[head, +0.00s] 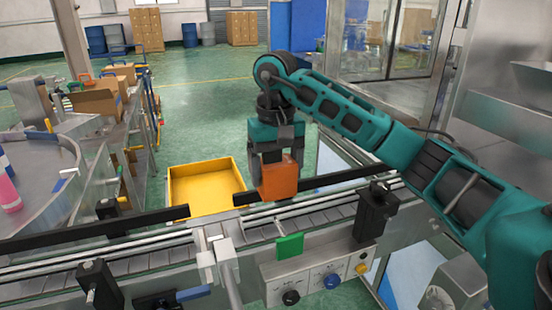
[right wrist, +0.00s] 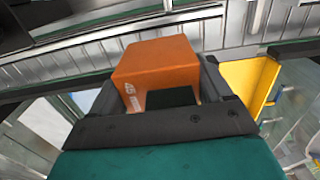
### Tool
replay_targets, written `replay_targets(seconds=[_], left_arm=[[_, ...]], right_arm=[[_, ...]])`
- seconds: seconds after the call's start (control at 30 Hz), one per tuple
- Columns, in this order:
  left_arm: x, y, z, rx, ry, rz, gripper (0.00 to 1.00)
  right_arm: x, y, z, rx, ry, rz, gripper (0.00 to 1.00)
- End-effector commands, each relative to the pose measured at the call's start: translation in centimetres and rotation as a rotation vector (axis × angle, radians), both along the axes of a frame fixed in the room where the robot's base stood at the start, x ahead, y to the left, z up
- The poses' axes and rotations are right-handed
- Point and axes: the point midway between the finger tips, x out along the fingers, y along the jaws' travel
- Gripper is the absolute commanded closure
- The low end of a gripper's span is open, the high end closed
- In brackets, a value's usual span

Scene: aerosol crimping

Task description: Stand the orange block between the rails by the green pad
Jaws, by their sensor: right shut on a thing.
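The orange block (head: 278,178) is held upright in my right gripper (head: 279,168), over the far side of the conveyor. In the right wrist view the block (right wrist: 160,68) sits between the two dark fingers of the gripper (right wrist: 160,95). The green pad (head: 289,246) stands at the near edge of the conveyor, nearer to me than the block and slightly right of it. The rails (head: 100,233) run along both sides of the grey slatted belt (head: 325,211). Whether the block touches the belt or far rail cannot be told. My left gripper is not in view.
A yellow bin (head: 205,185) stands behind the conveyor, left of the block. A black sensor block (head: 375,212) rises at the near rail on the right. A control box with knobs (head: 325,275) hangs below the green pad. The belt near the pad looks clear.

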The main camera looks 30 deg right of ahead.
Motion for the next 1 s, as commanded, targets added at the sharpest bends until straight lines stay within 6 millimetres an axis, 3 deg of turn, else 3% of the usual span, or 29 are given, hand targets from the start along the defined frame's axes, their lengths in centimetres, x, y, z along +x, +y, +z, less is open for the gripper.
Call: replay_targets(seconds=[0.7, 1.0], left_arm=[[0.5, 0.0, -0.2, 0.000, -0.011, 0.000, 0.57], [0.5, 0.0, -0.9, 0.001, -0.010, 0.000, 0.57]], right_arm=[[0.0, 0.0, -5.9, 0.001, -0.001, 0.002, 0.61], [0.0, 0.0, -7.4, 0.001, -0.002, 0.001, 0.61]])
